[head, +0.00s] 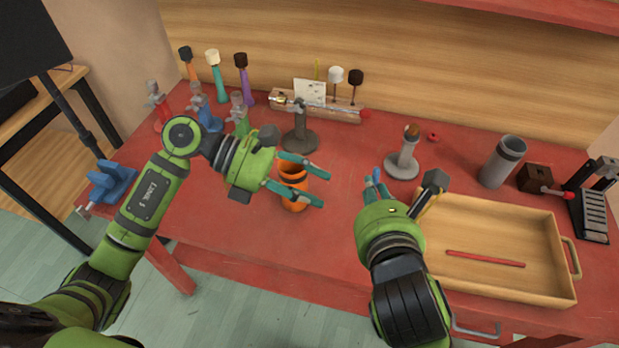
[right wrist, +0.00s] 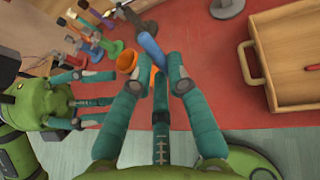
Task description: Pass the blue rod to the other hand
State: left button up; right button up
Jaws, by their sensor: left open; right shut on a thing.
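The blue rod (right wrist: 149,47) is held between the fingers of my right gripper (right wrist: 164,72), with one end sticking out past the fingertips. In the head view my right gripper (head: 374,189) is seen from behind, and only a little of the rod shows past it. My left gripper (head: 324,190) is open and empty, to the left of the right one, with its fingers pointing right. It also shows at the left of the right wrist view (right wrist: 98,98). The two grippers are apart, both above the red table (head: 240,235).
An orange cup (head: 293,203) stands below my left fingers. A wooden tray (head: 500,292) with a red rod (head: 485,258) lies right of my right gripper. A grey stand (head: 402,164) and grey cylinder (head: 501,162) stand behind. Mallets and small vises line the back left.

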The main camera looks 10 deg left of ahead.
pick_arm(q)
jog(key=x, duration=0.4)
jog(key=r+x, duration=0.1)
jog(key=x, duration=0.6)
jog(key=shift+w+d+r, duration=0.2)
jog(key=shift+d, duration=0.4)
grip_shut()
pick_arm(e)
jog(key=o, duration=0.9)
